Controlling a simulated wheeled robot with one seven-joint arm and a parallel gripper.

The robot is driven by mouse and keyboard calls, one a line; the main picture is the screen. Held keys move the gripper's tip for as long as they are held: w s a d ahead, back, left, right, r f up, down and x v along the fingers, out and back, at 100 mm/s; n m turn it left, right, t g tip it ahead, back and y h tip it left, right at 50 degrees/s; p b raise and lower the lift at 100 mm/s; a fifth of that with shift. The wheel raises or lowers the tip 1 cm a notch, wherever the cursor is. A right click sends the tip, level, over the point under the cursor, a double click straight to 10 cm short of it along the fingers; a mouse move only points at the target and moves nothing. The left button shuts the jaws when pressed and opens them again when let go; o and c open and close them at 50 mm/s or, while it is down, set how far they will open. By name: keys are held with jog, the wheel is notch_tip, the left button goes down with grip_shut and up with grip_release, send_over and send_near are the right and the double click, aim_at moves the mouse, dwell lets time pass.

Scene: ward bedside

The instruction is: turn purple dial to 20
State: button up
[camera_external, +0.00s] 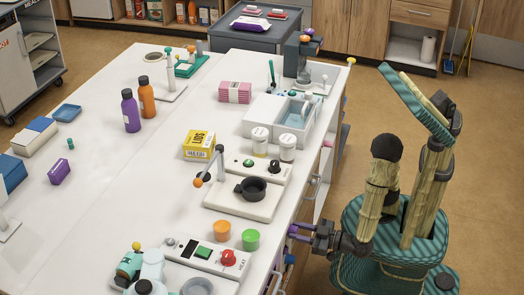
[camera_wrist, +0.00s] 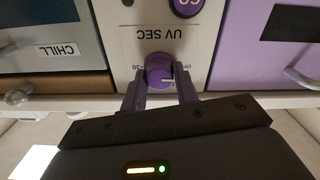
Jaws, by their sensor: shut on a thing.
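The purple dial (camera_wrist: 159,70) shows in the wrist view on a pale panel (camera_wrist: 172,38) marked "UV SEC", whose lettering appears upside down. A light pointer line on the dial points to the right in that view. A "30" mark is partly visible beside the dial; the other scale marks are too small or hidden. My gripper (camera_wrist: 160,82) has its two purple fingers on either side of the dial, shut on it.
Above the dial in the wrist view is a round purple button (camera_wrist: 187,6). A drawer labelled "CHILL" (camera_wrist: 58,50) is on the left and a purple front (camera_wrist: 240,55) on the right, both with handles close by. Orange and green cups (camera_external: 251,240) stand near the counter edge.

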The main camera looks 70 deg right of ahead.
jog(key=shift+f, duration=0.1)
jog(key=m+b, duration=0.1)
jog(key=m, duration=0.2)
jog(key=shift+f+m+b, duration=0.15)
jog(key=shift+m+b, duration=9.95)
jog(key=shift+b, duration=0.3)
jog(key=o, duration=1)
jog(key=shift+s+r, duration=0.15)
jog(key=shift+r, duration=0.05)
